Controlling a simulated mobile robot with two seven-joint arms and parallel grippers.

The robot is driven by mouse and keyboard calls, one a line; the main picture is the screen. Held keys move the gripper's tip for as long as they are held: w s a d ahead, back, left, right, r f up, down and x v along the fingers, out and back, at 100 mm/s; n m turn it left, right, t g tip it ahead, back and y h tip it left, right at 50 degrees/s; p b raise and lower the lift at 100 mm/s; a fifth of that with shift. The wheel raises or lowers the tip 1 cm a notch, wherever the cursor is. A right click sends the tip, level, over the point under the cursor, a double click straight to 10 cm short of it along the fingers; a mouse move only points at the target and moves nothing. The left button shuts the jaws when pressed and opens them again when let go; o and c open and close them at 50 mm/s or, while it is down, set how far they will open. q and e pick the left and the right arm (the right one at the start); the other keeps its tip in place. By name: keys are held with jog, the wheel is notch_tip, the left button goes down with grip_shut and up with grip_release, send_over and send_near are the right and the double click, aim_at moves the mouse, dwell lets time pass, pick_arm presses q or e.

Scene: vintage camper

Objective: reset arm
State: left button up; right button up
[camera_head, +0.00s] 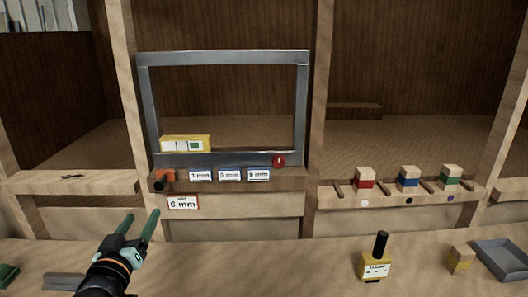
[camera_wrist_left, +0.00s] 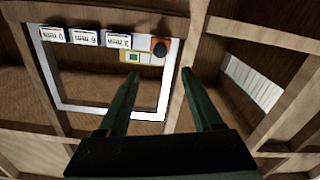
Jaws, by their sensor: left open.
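My left gripper (camera_head: 138,226) shows at the lower left in the head view, its two green fingers apart and nothing between them. It is above the wooden bench, in front of the shelf and below and left of the grey metal frame (camera_head: 224,57). In the left wrist view the open fingers (camera_wrist_left: 158,85) point toward the same frame (camera_wrist_left: 50,85) and a wooden post. My right gripper does not show in either view.
Red (camera_head: 364,178), blue (camera_head: 409,177) and green (camera_head: 452,176) blocks stand on the right shelf. A yellow block with a black handle (camera_head: 376,262) and grey tray (camera_head: 503,260) are on the bench.

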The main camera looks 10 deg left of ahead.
pick_arm(q)
jog(key=s+d+f+m+g+h+p, duration=0.2)
jog(key=d+f, duration=0.2)
jog(key=f, duration=0.4)
jog(key=s+d+f+m+g+h+p, duration=0.15)
jog(key=d+f, duration=0.25)
jog(key=f, duration=0.4)
jog(key=s+d+f+m+g+h+p, duration=0.1)
jog(key=s+d+f+m+g, duration=0.1)
jog(key=s+d+f, duration=0.3)
jog(key=s+d+f+m+g+h+p, duration=0.1)
jog(key=s+d+f+g+h, duration=0.1)
jog(key=s+d+f, duration=0.4)
jog(key=s+f+g, duration=0.1)
jog(key=s+f, duration=0.2)
jog(key=s, duration=0.3)
jog(key=shift+s+f+m, duration=0.3)
jog(key=shift+f+m, duration=0.05)
jog(key=shift+f, duration=0.05)
